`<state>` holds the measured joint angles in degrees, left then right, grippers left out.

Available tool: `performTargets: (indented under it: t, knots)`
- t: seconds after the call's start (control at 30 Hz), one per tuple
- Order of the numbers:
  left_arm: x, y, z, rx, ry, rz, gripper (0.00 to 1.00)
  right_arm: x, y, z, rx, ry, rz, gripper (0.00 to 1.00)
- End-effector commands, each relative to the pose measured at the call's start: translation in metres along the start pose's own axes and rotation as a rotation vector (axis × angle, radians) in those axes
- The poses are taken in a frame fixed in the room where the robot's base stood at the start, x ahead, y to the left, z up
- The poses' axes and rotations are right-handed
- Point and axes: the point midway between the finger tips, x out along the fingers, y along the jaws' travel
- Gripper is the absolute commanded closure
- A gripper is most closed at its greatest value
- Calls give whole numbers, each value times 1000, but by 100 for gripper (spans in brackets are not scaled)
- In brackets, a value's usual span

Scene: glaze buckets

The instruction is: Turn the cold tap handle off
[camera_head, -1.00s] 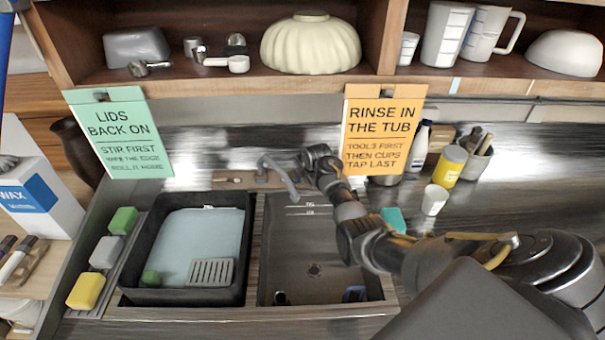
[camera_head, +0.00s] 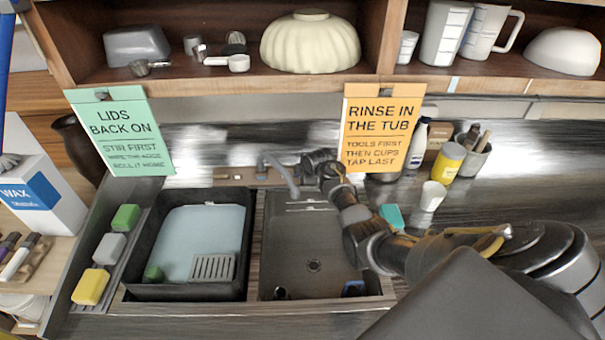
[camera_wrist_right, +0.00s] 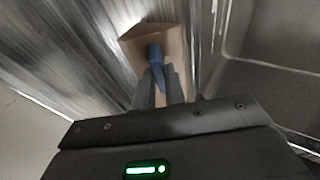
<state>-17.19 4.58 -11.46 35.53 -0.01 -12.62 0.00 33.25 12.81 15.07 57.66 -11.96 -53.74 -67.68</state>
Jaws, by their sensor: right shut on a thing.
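The blue cold tap handle (camera_wrist_right: 155,54) stands on a tan block (camera_wrist_right: 172,40) in the right wrist view. My right gripper (camera_wrist_right: 161,84) is shut on the handle, with its two dark fingers on either side of it. In the head view my right gripper (camera_head: 322,163) is at the back of the sink, just right of the grey tap spout (camera_head: 279,171). My own wrist hides the handle there. My left gripper is not in view.
The grey sink basin (camera_head: 296,250) lies below the spout, with a black tub (camera_head: 135,255) to its left. An orange sign (camera_head: 381,130) hangs close behind my right wrist. A white cup (camera_head: 432,196) and a yellow container (camera_head: 448,163) stand to the right.

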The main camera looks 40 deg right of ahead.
Motion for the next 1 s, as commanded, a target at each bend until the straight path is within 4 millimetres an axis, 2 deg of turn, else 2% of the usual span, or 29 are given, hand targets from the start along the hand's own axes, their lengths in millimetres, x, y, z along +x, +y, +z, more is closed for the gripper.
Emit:
performTargets:
  t: [0.3,0.33,0.5,0.83,1.0]
  knots:
    - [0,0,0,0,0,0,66,2,-4,4,6,-6,-8,100]
    - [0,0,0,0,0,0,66,2,-4,4,6,-6,-9,87]
    - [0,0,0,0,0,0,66,2,-3,2,4,-4,-6,66]
    - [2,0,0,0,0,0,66,0,-2,0,1,-1,-4,66]
    - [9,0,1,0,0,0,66,-9,-5,2,1,-2,-2,66]
